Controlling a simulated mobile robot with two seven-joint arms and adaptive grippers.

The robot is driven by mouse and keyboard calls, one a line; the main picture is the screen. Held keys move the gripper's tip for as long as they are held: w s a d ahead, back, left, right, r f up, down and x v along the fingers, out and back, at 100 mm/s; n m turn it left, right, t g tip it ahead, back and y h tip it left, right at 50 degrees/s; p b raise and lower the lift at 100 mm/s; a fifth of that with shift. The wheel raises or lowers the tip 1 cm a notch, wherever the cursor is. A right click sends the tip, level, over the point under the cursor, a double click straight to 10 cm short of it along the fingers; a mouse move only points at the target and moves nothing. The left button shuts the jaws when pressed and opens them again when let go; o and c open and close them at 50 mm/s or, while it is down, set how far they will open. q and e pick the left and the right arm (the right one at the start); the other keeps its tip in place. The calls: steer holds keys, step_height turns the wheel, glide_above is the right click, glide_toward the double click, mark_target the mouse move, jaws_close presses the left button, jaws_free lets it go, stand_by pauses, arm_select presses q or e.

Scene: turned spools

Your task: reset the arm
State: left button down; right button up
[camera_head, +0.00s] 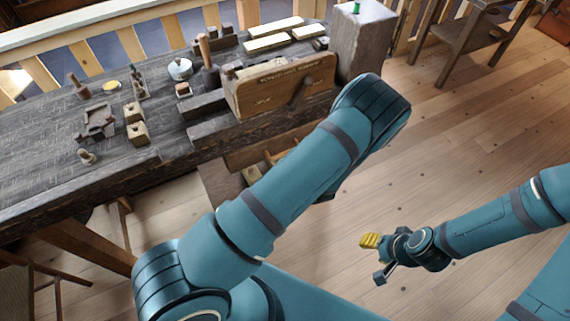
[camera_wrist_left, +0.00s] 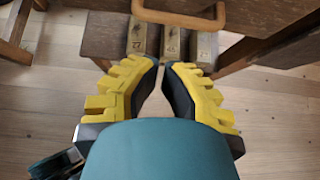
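My left arm (camera_head: 290,185) stretches up and across the middle of the head view, its far end beside the bench's front right end. Its gripper is hidden there. In the left wrist view my left gripper (camera_wrist_left: 161,66) shows two yellow-backed fingers with dark pads. A narrow gap lies between the tips, with floor visible through it and nothing held. Three wooden blocks (camera_wrist_left: 171,42) lie on a low shelf beyond the tips, apart from them. My right arm (camera_head: 490,225) comes in from the right. My right gripper (camera_head: 372,256) is low over bare floor; its finger gap is unclear.
A dark workbench (camera_head: 50,175) fills the upper left, bearing small tools, wooden blocks and an upright wooden board (camera_head: 280,88). A grey block (camera_head: 362,40) stands at its right end. A wooden stool (camera_head: 465,35) is at upper right. Floor between is clear.

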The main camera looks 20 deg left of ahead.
arm_select(q)
steer(key=v, duration=0.5)
steer(key=shift+d, duration=0.1)
steer(key=s+d+f+n+g+h, duration=0.1)
steer(key=s+d+n+g+h, duration=0.15)
steer(key=s+n+g, duration=0.4)
steer(key=s+d+f+n+g+h, duration=0.2)
steer(key=s+n+g+h, duration=0.15)
steer(key=s+n, duration=0.55)
steer(key=w+d+r+n+t+h, duration=0.2)
steer(key=r+n+t+h, duration=0.3)
steer(key=n, duration=0.7)
steer(key=shift+w+d+t+h, duration=0.3)
steer(key=shift+w+d+h, duration=0.1)
steer(key=shift+d, duration=0.15)
